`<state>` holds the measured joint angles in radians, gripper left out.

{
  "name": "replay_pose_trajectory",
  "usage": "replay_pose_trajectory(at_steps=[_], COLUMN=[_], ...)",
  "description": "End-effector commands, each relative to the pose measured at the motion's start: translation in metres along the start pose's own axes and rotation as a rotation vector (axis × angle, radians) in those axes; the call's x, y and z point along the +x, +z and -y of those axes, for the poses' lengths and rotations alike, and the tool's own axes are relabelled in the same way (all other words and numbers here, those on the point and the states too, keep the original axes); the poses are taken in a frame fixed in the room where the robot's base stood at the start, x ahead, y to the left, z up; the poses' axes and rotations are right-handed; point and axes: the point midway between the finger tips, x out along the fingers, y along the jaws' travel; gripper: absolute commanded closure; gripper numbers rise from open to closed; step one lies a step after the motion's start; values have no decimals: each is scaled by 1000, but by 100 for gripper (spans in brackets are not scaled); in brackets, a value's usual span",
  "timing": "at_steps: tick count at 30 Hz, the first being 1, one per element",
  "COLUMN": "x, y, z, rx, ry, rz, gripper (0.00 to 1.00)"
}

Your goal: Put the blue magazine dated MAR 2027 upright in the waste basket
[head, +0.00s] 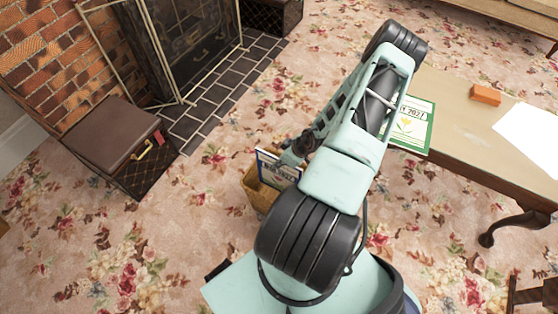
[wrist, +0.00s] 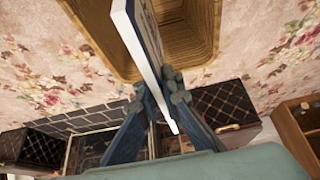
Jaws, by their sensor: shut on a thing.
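In the wrist view the magazine (wrist: 138,45) shows nearly edge-on, gripped between the two fingers. My gripper (head: 292,158) is shut on its upper part; the fingers (wrist: 154,90) show clearly in the wrist view. The tan woven waste basket (head: 252,192) stands on the carpet, partly hidden by the magazine and my arm. The magazine's lower part is at the basket's opening (wrist: 207,40); how deep it reaches I cannot tell.
A table (head: 455,105) at right bears a green-bordered magazine (head: 411,128), an orange block (head: 486,95) and white paper (head: 530,135). A dark box with a brown top (head: 115,145) and the fireplace screen (head: 190,40) stand at left. Carpet around the basket is clear.

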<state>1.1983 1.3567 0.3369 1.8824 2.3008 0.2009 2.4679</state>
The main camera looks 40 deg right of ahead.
Motion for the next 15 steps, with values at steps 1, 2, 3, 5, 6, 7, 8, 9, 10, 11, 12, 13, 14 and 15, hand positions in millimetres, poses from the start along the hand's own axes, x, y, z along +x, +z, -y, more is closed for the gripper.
replay_pose_trajectory(at_steps=[1, 2, 3, 5, 6, 7, 8, 9, 10, 11, 12, 13, 14, 15], x=[6, 8, 11, 16, 18, 21, 23, 26, 28, 30, 33, 35, 37, 40], y=[3, 4, 6, 8, 9, 10, 12, 13, 14, 15, 17, 18, 19, 20], z=[0, 0, 0, 0, 0, 0, 0, 0, 0, 0, 0, 0, 0, 1], rx=[-1, -1, -1, -1, 0, 0, 0, 0, 0, 0, 0, 0, 0, 0], ry=[0, 0, 0, 0, 0, 0, 0, 0, 0, 0, 0, 0, 0, 0], rz=[-1, -1, -1, 0, 0, 0, 0, 0, 0, 0, 0, 0, 0, 0], gripper=[100, 100, 100, 100, 100, 100, 100, 100, 100, 100, 100, 100, 100, 100])
